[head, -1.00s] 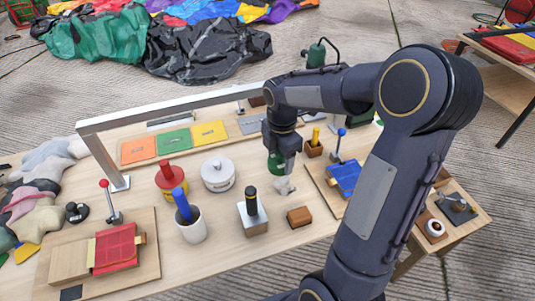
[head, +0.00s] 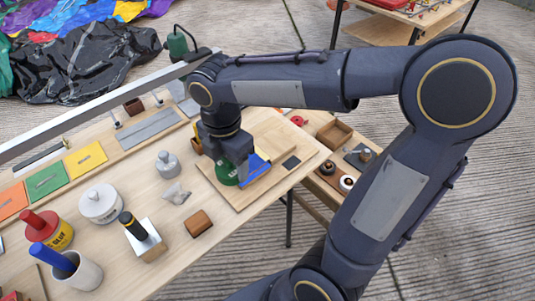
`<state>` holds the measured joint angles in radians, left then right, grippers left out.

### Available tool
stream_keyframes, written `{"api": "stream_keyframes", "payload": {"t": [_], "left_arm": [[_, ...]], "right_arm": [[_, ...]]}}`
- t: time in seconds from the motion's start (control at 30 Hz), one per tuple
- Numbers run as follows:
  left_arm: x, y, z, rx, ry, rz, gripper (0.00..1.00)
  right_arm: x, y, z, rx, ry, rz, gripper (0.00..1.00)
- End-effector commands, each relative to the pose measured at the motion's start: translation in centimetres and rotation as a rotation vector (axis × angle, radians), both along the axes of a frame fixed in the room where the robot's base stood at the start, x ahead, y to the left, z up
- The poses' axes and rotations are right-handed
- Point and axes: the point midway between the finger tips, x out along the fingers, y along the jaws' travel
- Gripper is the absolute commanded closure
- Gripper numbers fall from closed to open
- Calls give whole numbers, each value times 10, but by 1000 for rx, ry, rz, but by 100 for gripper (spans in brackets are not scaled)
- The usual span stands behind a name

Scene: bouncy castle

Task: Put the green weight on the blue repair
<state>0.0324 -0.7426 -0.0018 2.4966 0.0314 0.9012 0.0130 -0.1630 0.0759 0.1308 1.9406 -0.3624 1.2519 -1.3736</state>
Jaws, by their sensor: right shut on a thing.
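My right gripper (head: 236,163) points down over the wooden repair board at the right part of the table. It is shut on the green weight (head: 227,175), which shows below and left of the fingers. The blue repair (head: 257,168) lies on this board, just right of the green weight and partly hidden by my gripper. I cannot tell whether the weight touches the blue repair or hangs a little above it. My left gripper is not in view.
A grey weight (head: 168,165), a crumpled grey rag (head: 177,193) and a wooden block (head: 198,223) stand left of the board. A white tin (head: 100,204) and glue pot (head: 48,231) are further left. A metal bar (head: 90,108) spans the table's back.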

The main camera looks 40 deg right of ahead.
Motion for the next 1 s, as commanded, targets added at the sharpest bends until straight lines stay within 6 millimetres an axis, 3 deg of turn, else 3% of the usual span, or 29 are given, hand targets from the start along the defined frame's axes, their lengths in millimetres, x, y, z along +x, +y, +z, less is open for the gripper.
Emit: {"api": "stream_keyframes", "payload": {"t": [0.43,0.5,0.7,1.0], "left_arm": [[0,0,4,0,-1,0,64],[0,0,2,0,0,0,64],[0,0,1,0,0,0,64],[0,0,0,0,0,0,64]], "right_arm": [[67,-60,-39,-1,2,-3,91],[74,-66,-54,-2,3,-1,91],[91,-81,-80,-2,0,1,91],[103,-91,-102,-1,0,2,91]]}}
